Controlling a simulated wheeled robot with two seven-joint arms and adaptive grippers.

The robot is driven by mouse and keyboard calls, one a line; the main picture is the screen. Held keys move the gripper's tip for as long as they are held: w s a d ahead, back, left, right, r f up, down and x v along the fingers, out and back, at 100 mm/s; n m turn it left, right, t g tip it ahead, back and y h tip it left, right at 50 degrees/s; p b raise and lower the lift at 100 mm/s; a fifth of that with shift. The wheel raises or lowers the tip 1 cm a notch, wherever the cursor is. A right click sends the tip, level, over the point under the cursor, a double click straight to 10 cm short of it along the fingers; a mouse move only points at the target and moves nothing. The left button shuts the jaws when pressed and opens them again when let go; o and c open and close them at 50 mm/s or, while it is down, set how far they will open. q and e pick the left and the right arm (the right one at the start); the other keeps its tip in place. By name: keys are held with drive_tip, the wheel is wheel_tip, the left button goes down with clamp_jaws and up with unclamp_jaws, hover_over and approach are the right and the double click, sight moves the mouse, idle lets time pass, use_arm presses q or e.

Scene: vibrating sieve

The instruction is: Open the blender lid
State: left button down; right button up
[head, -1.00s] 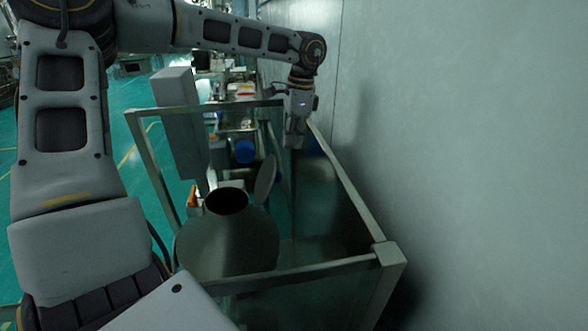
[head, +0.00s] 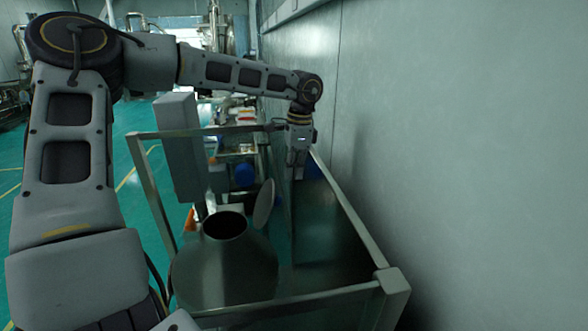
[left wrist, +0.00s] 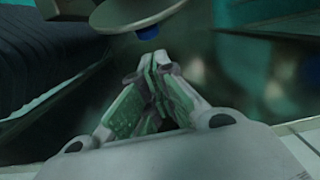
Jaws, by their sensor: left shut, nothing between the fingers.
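The blender (head: 222,272) is a grey metal vessel with a cone-shaped top and a dark round opening (head: 225,226). Its round lid (head: 264,203) stands tilted up on edge at the right of the opening, which is uncovered. In the left wrist view the lid (left wrist: 137,12) is a pale disc at the top, beyond the fingertips. My left gripper (head: 297,178) is shut and empty, pointing down to the right of and above the lid, apart from it in the head view. It also shows shut in the left wrist view (left wrist: 155,62). My right gripper is not in view.
A metal frame (head: 360,225) of rails surrounds the blender. A grey box-like column (head: 178,147) stands behind it at the left. A plain wall (head: 470,160) runs close along the right. Blue containers (head: 244,174) and benches lie farther back.

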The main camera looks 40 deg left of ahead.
use_arm(q)
wheel_tip(320, 180, down, 7)
drive_tip(key=b, duration=0.1)
drive_tip(key=shift+s+a+f+b, duration=0.2)
drive_tip(key=shift+s+a+b, duration=0.05)
drive_tip(key=shift+b, duration=0.1)
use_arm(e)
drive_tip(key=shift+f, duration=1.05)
